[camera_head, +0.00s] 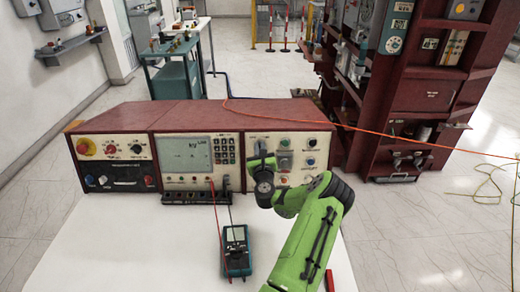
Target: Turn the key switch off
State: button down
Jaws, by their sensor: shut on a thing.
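The control console (190,150) has a red-brown top and three cream front panels. My gripper (262,152) is at the upper left of the right-hand panel, at the end of my green arm. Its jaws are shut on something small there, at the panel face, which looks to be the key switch. The gripper covers the key switch, so I cannot see which way the key points.
Small knobs and buttons (310,143) sit just right of my gripper. A multimeter (237,250) with leads lies on the white table (120,240) in front of the console. A dark red rack (430,95) stands at the back right.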

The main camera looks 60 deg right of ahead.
jog(key=n+t+y, duration=0.1)
jog(key=n, duration=0.3)
jog(key=n+y, duration=0.1)
jog(key=n, duration=0.3)
jog(key=shift+t, duration=0.4)
jog(key=shift+n, duration=0.3)
jog(key=c, duration=1.3)
grip_release()
jog(key=shift+o, duration=0.2)
jog(key=b+v, duration=0.4)
jog(key=v, duration=1.1)
jog(key=shift+s+r, duration=0.2)
jog(key=shift+s, duration=0.15)
jog(key=shift+a, duration=0.15)
